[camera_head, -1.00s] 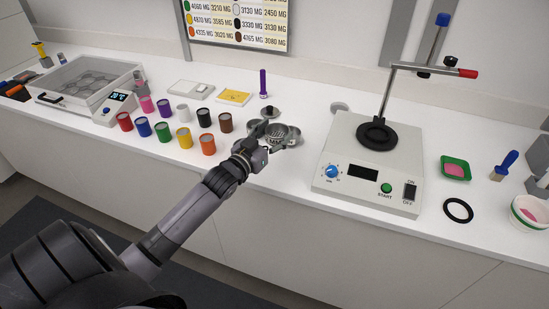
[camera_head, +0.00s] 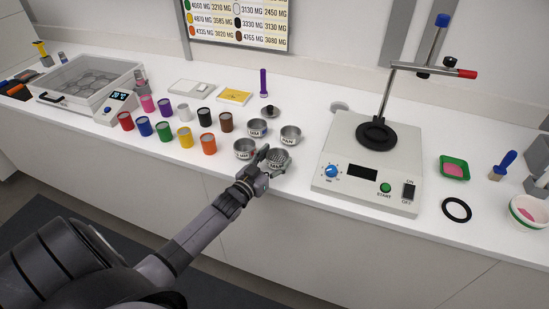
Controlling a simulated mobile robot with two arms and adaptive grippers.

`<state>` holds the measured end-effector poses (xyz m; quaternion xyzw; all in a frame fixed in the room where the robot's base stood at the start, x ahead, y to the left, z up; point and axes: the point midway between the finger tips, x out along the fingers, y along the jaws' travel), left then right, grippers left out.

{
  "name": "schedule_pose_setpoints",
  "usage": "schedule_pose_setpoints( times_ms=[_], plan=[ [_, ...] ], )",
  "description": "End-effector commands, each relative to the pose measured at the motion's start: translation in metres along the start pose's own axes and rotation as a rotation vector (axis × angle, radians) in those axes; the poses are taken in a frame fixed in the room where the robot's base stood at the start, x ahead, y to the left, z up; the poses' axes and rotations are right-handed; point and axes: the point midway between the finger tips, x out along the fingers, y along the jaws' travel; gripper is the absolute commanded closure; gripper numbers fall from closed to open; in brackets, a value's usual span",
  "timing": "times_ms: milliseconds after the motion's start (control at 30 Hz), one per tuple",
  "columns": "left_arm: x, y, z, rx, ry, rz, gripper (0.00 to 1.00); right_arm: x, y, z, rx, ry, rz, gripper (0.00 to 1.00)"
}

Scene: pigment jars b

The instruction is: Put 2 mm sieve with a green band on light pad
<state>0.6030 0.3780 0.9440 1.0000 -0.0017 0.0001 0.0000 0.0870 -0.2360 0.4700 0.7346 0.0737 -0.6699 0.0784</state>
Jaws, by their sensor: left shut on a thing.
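Several small grey metal sieves stand in a cluster right of the paint jars. One sieve (camera_head: 279,161) at the front right, with a meshed top, touches my left gripper (camera_head: 265,159), which is shut on its left rim. Its label is too small to read, and I cannot make out a green band. The other sieves stand at the back left (camera_head: 257,128), back right (camera_head: 290,135) and front left (camera_head: 244,149). A flat pale pad (camera_head: 191,88) lies at the back; I cannot tell if it is the light pad. My right gripper is not in view.
A yellow-topped tray (camera_head: 234,96), a black-knobbed lid (camera_head: 270,112) and a purple stick (camera_head: 263,83) are behind. A stirrer unit (camera_head: 368,165) stands close on the right.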

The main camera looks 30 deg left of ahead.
Motion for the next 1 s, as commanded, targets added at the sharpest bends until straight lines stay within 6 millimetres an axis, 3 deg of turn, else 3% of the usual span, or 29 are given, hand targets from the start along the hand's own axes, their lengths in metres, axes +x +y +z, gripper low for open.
schedule_pose_setpoints(
  times_ms=[100, 133, 400, 800, 1000],
  plan=[
    [0.000, 0.000, 0.004, 0.000, 0.001, 0.000, 0.71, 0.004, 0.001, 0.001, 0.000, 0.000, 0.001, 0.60],
    [0.000, 0.000, 0.003, 0.000, 0.001, 0.000, 0.39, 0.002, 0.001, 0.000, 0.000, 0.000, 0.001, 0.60],
    [0.000, 0.000, 0.003, 0.000, 0.000, 0.000, 0.21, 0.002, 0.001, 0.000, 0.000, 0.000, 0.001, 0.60],
    [0.000, 0.000, 0.006, 0.000, 0.000, 0.000, 0.21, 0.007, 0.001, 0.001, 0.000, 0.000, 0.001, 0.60],
    [-0.029, -0.001, 0.007, 0.001, -0.002, 0.001, 0.21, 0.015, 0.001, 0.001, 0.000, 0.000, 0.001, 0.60]
  ],
)
